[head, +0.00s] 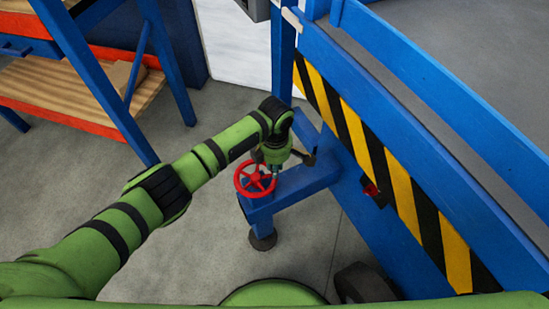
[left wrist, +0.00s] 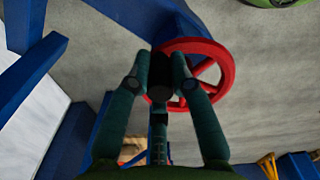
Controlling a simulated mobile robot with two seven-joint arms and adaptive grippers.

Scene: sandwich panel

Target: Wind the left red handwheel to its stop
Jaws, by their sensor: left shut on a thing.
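The red handwheel (head: 255,180) with spokes sits at the outer end of a blue bracket beside the striped panel. My left gripper (head: 274,170) reaches down to the right side of its rim in the head view. In the left wrist view the wheel (left wrist: 229,68) lies to the right of and behind the fingers. The fingers (left wrist: 161,76) are shut at the left part of the rim, around a dark round grip there. The fingers hide part of the rim, so the exact contact is hard to see. My right gripper is not in view.
The blue bracket (head: 300,187) carries a small dark lever (head: 310,157) close to my gripper. The blue panel frame with yellow-black stripes (head: 400,190) stands just right. A blue rack with wooden shelves (head: 80,90) stands at the left. Grey floor between is clear.

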